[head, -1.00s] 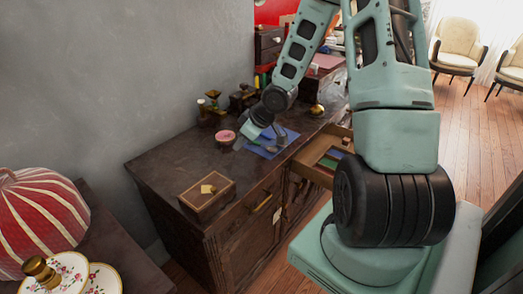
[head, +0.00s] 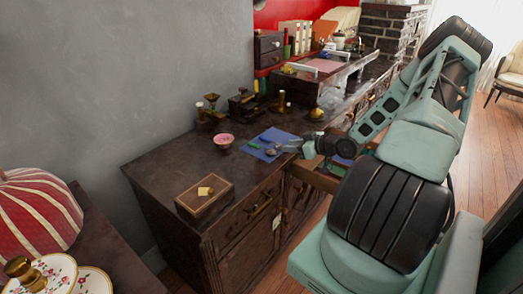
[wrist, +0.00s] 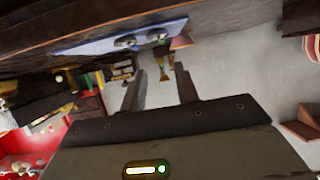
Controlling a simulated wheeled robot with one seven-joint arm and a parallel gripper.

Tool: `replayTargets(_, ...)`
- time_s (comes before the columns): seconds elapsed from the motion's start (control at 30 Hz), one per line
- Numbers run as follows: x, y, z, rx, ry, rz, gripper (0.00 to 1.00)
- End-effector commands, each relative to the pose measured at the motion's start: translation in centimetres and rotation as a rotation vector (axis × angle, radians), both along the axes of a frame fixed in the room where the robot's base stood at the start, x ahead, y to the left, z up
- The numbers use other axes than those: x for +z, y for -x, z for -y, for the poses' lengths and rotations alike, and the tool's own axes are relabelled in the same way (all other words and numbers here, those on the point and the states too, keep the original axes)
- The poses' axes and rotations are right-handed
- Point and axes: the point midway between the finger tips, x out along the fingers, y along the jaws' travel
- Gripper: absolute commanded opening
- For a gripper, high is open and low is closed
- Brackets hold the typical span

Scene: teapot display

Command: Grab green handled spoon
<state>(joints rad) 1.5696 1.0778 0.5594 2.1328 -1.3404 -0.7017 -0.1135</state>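A blue cloth (head: 276,136) lies on the dark wooden cabinet. On it is a small green piece (head: 253,144), which looks like the green spoon handle. Greyish shapes like spoon bowls lie to its right, partly hidden by my gripper (head: 288,148). My gripper reaches in low from the right over the cloth's right edge. In the wrist view the two fingers of my gripper (wrist: 159,82) are apart with nothing held between them. The blue cloth (wrist: 85,46) is beyond the fingers there, with spoon-bowl shapes (wrist: 126,42) on it. No green handle is clear in that view.
A pink bowl (head: 223,141) stands left of the cloth. A wooden box (head: 205,194) sits at the cabinet's front left. Brass items (head: 208,110) stand along the wall. An open drawer (head: 314,178) juts out below my arm. The cabinet top between box and bowl is clear.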

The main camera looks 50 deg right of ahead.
Motion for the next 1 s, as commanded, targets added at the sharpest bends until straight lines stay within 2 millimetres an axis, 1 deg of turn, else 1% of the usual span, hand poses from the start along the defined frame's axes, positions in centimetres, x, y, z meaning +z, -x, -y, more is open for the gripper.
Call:
replayTargets(0.03, -0.5, -1.1, -0.3, 0.002, -0.003, 0.002, 0.31)
replayTargets(0.1, -1.0, -2.4, -0.4, 0.001, -0.003, 0.001, 0.31)
replayTargets(0.2, -1.7, -4.0, -0.6, 0.001, -0.002, 0.000, 0.31)
replayTargets(0.3, -2.2, -5.2, -0.7, 0.001, -0.001, 0.000, 0.31)
replayTargets(0.53, -2.9, -6.6, -0.9, 0.000, -0.002, -0.001, 0.31)
replayTargets(0.8, -4.5, -9.9, -1.4, 0.000, -0.002, -0.001, 0.31)
replayTargets(0.9, -4.8, -10.5, -1.5, 0.000, -0.001, -0.002, 0.31)
replayTargets(1.0, -4.8, -10.6, -1.5, 0.000, -0.001, -0.002, 0.31)
